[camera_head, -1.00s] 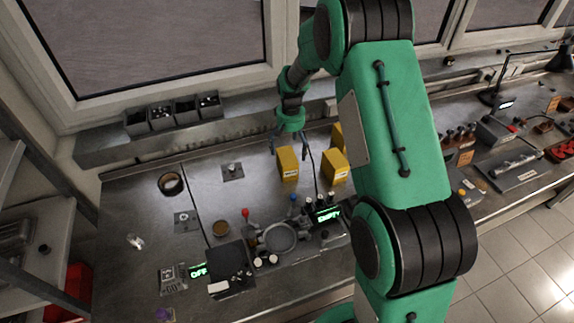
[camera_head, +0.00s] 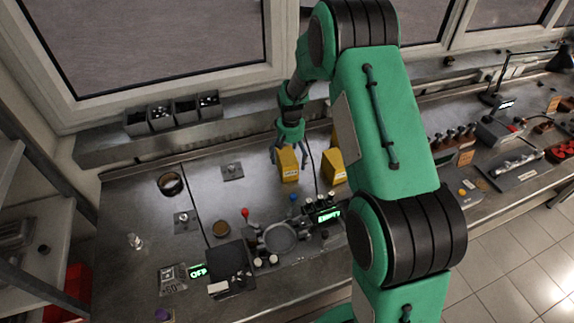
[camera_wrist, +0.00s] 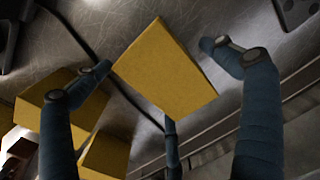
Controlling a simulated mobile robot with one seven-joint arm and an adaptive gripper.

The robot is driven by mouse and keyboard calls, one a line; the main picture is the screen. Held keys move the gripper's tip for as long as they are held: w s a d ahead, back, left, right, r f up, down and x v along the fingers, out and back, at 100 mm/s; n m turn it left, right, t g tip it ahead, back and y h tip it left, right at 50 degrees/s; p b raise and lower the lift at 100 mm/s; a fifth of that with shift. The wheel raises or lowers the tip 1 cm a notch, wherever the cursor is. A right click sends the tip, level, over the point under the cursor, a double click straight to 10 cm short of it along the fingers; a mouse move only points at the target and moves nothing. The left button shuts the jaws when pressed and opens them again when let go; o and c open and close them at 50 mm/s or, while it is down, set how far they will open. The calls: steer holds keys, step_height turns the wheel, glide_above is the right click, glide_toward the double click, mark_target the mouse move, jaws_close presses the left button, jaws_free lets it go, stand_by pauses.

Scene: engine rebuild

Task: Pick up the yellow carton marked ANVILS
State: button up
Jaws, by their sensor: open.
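Several yellow cartons stand together on the metal bench. The nearest to my gripper is the left carton (camera_head: 288,166), which also shows in the wrist view (camera_wrist: 165,68) between my fingers. Another carton (camera_head: 333,168) stands to its right, and more yellow cartons (camera_wrist: 105,155) show at the lower left of the wrist view. No marking is readable, so I cannot tell which one says ANVILS. My gripper (camera_head: 289,150) is open, its fingers spread around the upper part of the left carton. The wrist view shows visible gaps beside that carton.
A black cable (camera_wrist: 75,35) runs along the bench beside the cartons. A tape roll (camera_head: 171,184) lies at the left. Bench surface left of the cartons is mostly clear.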

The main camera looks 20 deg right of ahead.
stand_by(0.5)
steer(key=c, duration=1.5)
steer(key=shift+o, duration=0.2)
steer(key=shift+r, duration=5)
